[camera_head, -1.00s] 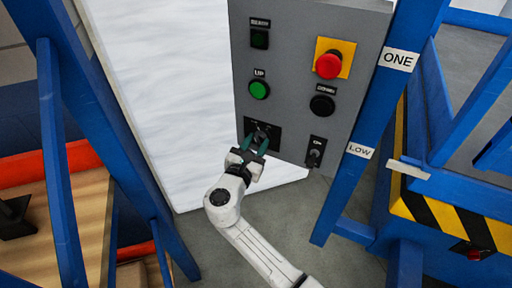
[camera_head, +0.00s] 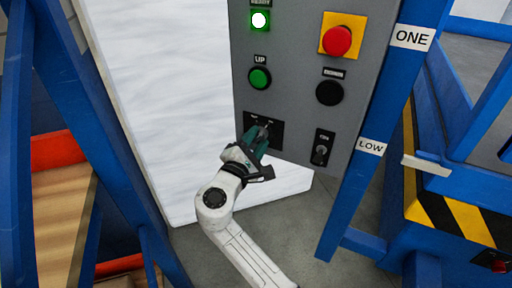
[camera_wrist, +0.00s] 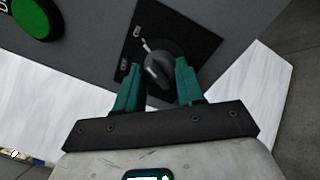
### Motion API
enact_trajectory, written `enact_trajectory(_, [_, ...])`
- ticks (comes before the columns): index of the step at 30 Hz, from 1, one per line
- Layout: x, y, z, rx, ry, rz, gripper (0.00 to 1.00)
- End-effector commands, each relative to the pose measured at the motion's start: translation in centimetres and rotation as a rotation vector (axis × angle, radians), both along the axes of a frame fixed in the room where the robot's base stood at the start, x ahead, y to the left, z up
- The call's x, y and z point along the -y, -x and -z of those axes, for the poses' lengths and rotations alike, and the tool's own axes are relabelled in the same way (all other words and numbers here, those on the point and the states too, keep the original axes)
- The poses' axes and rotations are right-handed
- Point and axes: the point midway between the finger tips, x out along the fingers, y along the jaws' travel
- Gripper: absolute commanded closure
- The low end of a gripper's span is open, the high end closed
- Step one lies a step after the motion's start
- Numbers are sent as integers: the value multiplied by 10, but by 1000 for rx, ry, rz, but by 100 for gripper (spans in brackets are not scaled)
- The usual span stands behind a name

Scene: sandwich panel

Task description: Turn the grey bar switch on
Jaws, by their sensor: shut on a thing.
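The grey bar switch (camera_head: 264,127) sits on a black plate (camera_head: 278,140) at the lower left of the grey panel. In the wrist view, the switch (camera_wrist: 157,70) is a dark grey bar knob, its white pointer aimed up-left between two small labels too blurred to read for sure. My gripper (camera_head: 257,139) has teal fingers and is at the switch, turned at a slant. In the wrist view, the fingers (camera_wrist: 157,76) stand on both sides of the bar and are shut on it. They partly hide the switch in the head view.
The panel (camera_head: 300,75) also carries a brightly lit lamp (camera_head: 260,20), a green button (camera_head: 259,78), a red button on yellow (camera_head: 337,41), a black button (camera_head: 329,92) and a smaller switch (camera_head: 320,153). A blue post (camera_head: 375,120) stands close on the right.

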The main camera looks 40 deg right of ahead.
Motion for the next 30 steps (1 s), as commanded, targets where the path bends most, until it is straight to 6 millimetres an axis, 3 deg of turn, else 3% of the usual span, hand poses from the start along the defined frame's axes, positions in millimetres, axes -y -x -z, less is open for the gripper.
enact_trajectory(20, [0, 0, 1, 63, -28, 1, 92])
enact_trajectory(21, [0, 0, 1, 63, -28, 1, 61])
enact_trajectory(28, [0, 0, 0, 64, -27, 0, 39])
enact_trajectory(30, [0, 0, 0, 64, -27, 0, 37])
